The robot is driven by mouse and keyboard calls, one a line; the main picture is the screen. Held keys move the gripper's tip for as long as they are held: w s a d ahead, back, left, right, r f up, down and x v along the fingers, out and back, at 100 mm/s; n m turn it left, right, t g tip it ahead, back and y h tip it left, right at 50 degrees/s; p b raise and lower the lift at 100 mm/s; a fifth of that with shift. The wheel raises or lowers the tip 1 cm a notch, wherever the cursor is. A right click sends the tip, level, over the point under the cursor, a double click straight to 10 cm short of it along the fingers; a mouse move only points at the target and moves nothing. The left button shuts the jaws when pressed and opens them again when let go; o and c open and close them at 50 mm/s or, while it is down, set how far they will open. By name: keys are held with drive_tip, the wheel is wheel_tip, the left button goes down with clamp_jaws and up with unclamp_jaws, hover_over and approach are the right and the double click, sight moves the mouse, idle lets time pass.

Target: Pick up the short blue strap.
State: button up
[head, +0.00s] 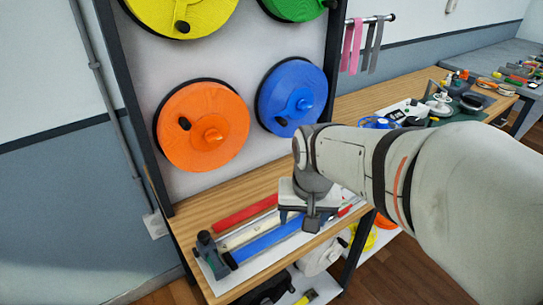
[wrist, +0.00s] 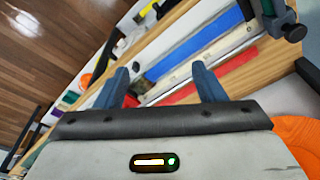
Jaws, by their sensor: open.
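A blue strap (head: 268,241) lies straight along the front of a pale tray on the wooden bench, beside a cream strap (head: 250,233) and a red strap (head: 245,213). I cannot tell its length against another blue strap, as I see only this one. My gripper (head: 299,217) is over the right part of the straps, pointing down and hiding their right ends. In the wrist view the open, empty gripper (wrist: 160,70) has the near end of the blue strap (wrist: 195,48) beyond and between its fingers. The gap in height is unclear.
A dark green clamp (head: 212,255) stands at the tray's left end. Large orange (head: 203,125) and blue (head: 292,97) reels hang on the panel behind. A lower shelf holds several items, including a white reel (head: 322,257).

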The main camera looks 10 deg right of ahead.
drive_tip(key=w+d+m, duration=0.1)
drive_tip(key=w+m, duration=0.1)
drive_tip(key=w+d+f+m+p, duration=0.1)
drive_tip(key=w+m, duration=0.1)
drive_tip(key=w, duration=0.1)
drive_tip(key=w+d+m+g+p, duration=0.1)
drive_tip(key=w+m, duration=0.1)
drive_tip(key=w, duration=0.1)
drive_tip(key=shift+w+d+f, duration=0.2)
drive_tip(key=shift+w+f, duration=0.05)
drive_tip(key=shift+f, duration=0.15)
drive_tip(key=w+d+f+m, duration=0.1)
drive_tip(key=w+d+f+m+p, duration=0.1)
drive_tip(key=w+m, duration=0.1)
drive_tip(key=w+d+f+m+g, duration=0.1)
drive_tip(key=w, duration=0.1)
drive_tip(key=shift+f, duration=0.35)
drive_tip(key=shift+f+m, duration=0.3)
drive_tip(key=shift+f, duration=0.05)
drive_tip(key=f, duration=0.5)
drive_tip(key=f+p, duration=0.1)
drive_tip(key=f, duration=0.1)
drive_tip(key=shift+s+d+f, duration=0.2)
drive_tip(key=shift+d, duration=0.15)
drive_tip(key=shift+c, duration=0.5)
drive_tip(key=c, duration=1)
